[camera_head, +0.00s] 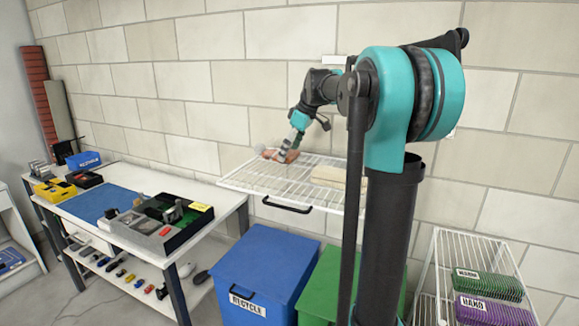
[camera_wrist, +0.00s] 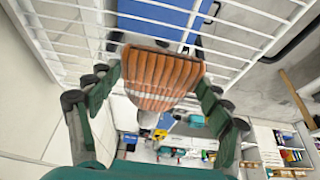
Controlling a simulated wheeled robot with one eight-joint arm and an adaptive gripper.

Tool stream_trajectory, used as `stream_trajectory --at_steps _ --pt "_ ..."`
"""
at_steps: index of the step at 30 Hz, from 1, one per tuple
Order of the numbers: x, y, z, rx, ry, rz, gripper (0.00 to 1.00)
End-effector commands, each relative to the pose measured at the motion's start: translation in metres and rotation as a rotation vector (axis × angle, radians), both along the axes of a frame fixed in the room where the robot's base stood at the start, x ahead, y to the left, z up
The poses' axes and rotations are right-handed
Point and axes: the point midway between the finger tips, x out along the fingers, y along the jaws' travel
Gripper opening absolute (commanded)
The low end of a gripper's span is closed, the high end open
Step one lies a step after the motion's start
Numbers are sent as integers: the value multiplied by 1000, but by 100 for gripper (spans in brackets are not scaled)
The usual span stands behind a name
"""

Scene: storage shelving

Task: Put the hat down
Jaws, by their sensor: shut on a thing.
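The hat (camera_wrist: 163,76) is orange-brown and ribbed with pale bands. In the wrist view it sits between the two fingers of my gripper (camera_wrist: 160,88), which is shut on it. In the head view the hat (camera_head: 288,156) is small and partly covered by my gripper (camera_head: 291,149). Both are at the white wire shelf (camera_head: 240,179) on the wall, near its back edge. I cannot tell whether the hat touches the wires. The shelf's white wires also show behind the hat in the wrist view (camera_wrist: 245,42).
A beige folded-looking item (camera_head: 326,175) lies on the shelf's right part. A blue recycle bin (camera_head: 262,268) and a green bin (camera_head: 322,290) stand below. A workbench (camera_head: 140,182) with trays is at left. A wire rack (camera_head: 437,262) stands at right.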

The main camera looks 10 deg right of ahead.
Motion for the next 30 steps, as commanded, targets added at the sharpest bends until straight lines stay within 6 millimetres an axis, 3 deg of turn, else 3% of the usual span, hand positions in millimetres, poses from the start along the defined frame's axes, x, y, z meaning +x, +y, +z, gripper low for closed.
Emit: stream_trajectory --at_steps 8,15,25,26,30 --pt "1 0 -21 0 0 0 45" --pt "0 0 -51 0 0 0 45" --pt "0 0 -54 0 0 0 45" --pt "0 0 -54 0 0 0 80" --pt "0 0 -54 0 0 0 97"
